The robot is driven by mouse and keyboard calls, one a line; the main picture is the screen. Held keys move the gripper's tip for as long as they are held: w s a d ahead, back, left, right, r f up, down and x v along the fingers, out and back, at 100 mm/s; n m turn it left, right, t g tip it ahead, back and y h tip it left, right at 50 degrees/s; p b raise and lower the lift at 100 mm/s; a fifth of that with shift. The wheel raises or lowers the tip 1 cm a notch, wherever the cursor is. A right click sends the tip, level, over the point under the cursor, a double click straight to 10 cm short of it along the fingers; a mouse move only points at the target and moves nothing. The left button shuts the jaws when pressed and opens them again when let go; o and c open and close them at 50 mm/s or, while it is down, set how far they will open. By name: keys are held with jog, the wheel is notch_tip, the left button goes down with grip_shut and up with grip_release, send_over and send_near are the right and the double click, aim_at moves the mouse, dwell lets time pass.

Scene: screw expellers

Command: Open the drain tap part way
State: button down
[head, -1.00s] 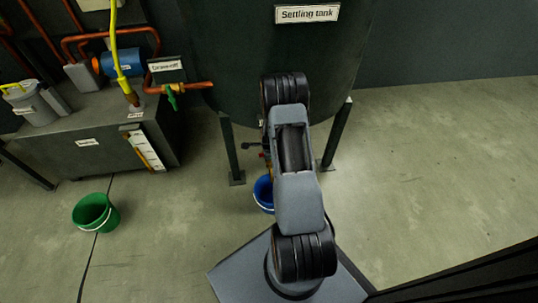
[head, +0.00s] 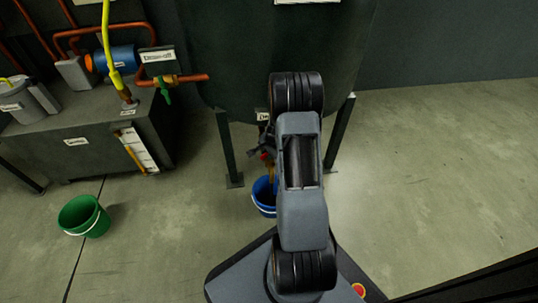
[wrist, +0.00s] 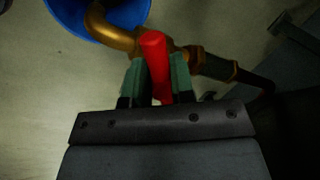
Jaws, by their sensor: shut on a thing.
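The drain tap is a brass pipe fitting with a curved spout (wrist: 118,35) and a red lever handle (wrist: 154,55). In the wrist view my gripper (wrist: 157,78) is shut on the red handle, with a green-lined finger on each side. In the head view my gripper (head: 263,152) is small and partly hidden by my arm, low under the settling tank (head: 230,60). The spout reaches over a blue bucket (wrist: 75,22), which also stands on the floor below the tap in the head view (head: 261,205). I cannot tell the handle's exact turn.
Dark tank legs (head: 228,150) stand on both sides of the tap. A green bucket (head: 84,218) stands on the floor at left. A dark bench tank (head: 85,145) with copper pipes and a green-handled valve (head: 166,92) is at upper left. The floor at right is clear.

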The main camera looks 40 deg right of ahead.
jog(key=shift+w+r+n, duration=0.1)
jog(key=shift+w+n, duration=0.05)
jog(key=shift+n, duration=0.15)
jog(key=c, duration=1.3)
grip_release()
jog(key=shift+o, duration=1.2)
jog(key=p+v, duration=0.6)
jog(key=v, duration=0.7)
jog(key=shift+s+r, duration=0.2)
jog(key=shift+r, duration=0.15)
jog(key=shift+d, duration=0.1)
jog(key=a+r+n+p, duration=0.25)
jog(key=r+p, duration=0.25)
jog(key=r, duration=0.3)
jog(key=a+r+n+p, duration=0.1)
jog(key=a+r+p, duration=0.4)
jog(key=r, duration=0.4)
jog(key=s+a+r+n+p, duration=0.4)
jog(key=r+p, duration=0.4)
jog(key=r, duration=0.4)
jog(key=s+a+r+n+p, duration=0.3)
jog(key=s+a+r+p, duration=0.2)
jog(key=r+p, duration=0.4)
jog(key=s+a+r+n+p, duration=0.4)
jog(key=a+r+p, duration=0.3)
jog(key=r, duration=0.9)
jog(key=shift+s+n+t+h+p, duration=0.35)
jog(key=shift+s+p, duration=0.3)
jog(key=shift+p, duration=0.45)
